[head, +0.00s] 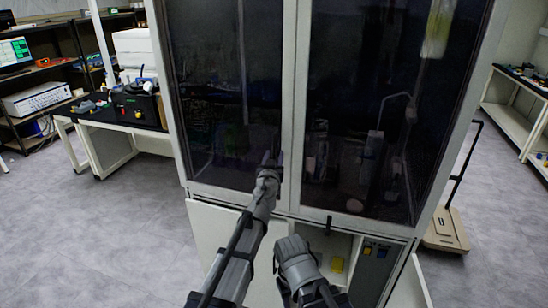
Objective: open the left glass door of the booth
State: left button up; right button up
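The booth's left glass door (225,80) is a dark pane in a pale frame. It looks shut, its right edge beside the middle frame. The right glass door (375,110) is to its right and looks shut too. My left arm reaches up from the bottom, and my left gripper (271,160) is in front of the left door's lower right part, close to its inner edge. The fingertips are small and dark against the glass, so I cannot tell if they touch it or hold a handle.
Below the glass, the booth has a lower cabinet (215,225) with an open section holding a yellow object (337,264). A workbench (100,125) with tools stands left. Grey floor (90,225) is clear at left.

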pick_arm(q)
grip_shut()
dwell(1.3)
